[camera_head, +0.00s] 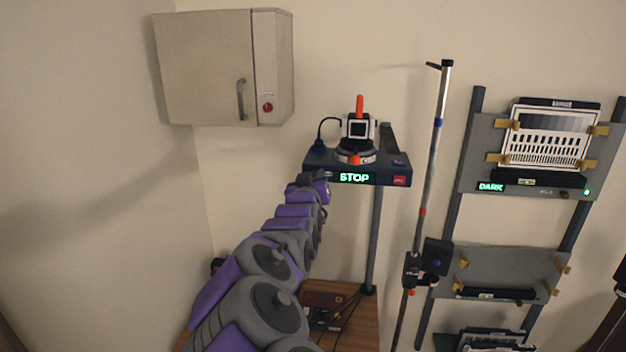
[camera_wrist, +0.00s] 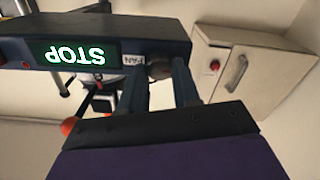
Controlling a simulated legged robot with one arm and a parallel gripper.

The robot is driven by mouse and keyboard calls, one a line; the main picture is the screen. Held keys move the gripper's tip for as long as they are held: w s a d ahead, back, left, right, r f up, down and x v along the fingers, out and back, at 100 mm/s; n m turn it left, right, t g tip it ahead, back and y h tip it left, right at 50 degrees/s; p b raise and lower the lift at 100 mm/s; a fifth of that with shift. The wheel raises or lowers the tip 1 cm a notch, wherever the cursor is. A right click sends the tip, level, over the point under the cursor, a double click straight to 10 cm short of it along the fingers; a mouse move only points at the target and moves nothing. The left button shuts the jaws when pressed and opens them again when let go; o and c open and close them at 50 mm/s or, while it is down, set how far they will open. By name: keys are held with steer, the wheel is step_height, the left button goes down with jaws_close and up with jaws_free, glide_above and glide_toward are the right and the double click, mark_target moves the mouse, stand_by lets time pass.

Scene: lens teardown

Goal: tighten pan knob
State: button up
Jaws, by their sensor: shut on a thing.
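The dark head unit shows in the head view (camera_head: 376,175) with a lit green STOP sign (camera_head: 354,178). In the wrist view the unit (camera_wrist: 140,30) appears upside down, and a white PAN label (camera_wrist: 133,60) sits beside the round, dark pan knob (camera_wrist: 159,69). My gripper (camera_wrist: 158,75) has its two blue fingers around the knob, one on each side, and is shut on it. In the head view my gripper (camera_head: 318,178) is at the unit's lower left front, and the knob is hidden there.
A white camera device (camera_head: 359,128) with an orange handle stands on the unit. A beige wall cabinet (camera_head: 205,70) hangs at upper left. A striped pole (camera_head: 430,160) and a rack with panels (camera_head: 508,255) stand to the right. A wooden table (camera_head: 358,330) is below.

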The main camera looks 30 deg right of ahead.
steer(key=shift+w+f, duration=0.1)
steer(key=shift+f, duration=0.05)
steer(key=c, duration=0.3)
steer(key=shift+m, duration=0.3)
steer(key=m+b, duration=0.2)
steer(key=m, duration=0.3)
steer(key=m+b, duration=0.3)
steer(key=m, duration=0.3)
steer(key=m+b, duration=0.3)
steer(key=m, duration=0.3)
steer(key=shift+d+f, duration=0.1)
steer(key=shift+f, duration=0.2)
steer(key=shift+m, duration=0.3)
steer(key=o, duration=1)
steer(key=shift+w+r, duration=0.1)
steer(key=shift+w, duration=0.05)
steer(key=shift+o, duration=0.2)
steer(key=shift+d, duration=0.1)
